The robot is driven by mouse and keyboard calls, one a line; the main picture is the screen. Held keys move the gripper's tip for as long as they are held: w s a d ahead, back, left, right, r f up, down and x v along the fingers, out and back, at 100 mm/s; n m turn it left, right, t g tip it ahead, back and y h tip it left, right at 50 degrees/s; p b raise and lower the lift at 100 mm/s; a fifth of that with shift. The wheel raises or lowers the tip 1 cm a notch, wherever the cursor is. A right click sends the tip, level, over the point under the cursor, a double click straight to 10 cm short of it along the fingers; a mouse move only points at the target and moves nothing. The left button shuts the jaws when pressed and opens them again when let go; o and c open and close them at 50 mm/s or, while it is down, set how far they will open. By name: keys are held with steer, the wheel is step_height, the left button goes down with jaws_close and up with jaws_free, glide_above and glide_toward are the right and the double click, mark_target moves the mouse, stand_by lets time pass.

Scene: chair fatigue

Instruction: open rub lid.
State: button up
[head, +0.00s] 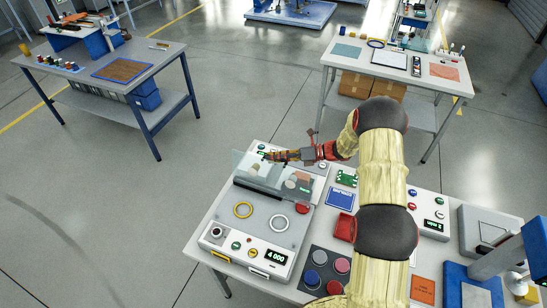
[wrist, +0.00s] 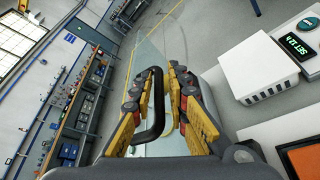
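The rub tester (head: 205,230) is a pale grey machine at the front left of the near table, with a yellow ring and a white ring on its deck. Its clear lid (head: 245,163) stands tilted above the rear of the deck. My gripper (head: 270,156) is at the lid's upper part. In the wrist view, a black bar handle (wrist: 157,105) lies between the yellow fingers of my gripper (wrist: 163,72), in front of the clear lid (wrist: 150,45). A gap shows between the handle and the right finger. Contact with the left finger is unclear.
A knob panel (head: 328,270) sits in front. My arm reaches over the table's middle. Open floor (head: 120,210) lies to the left.

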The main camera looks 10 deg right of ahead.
jaws_close()
stand_by(0.8)
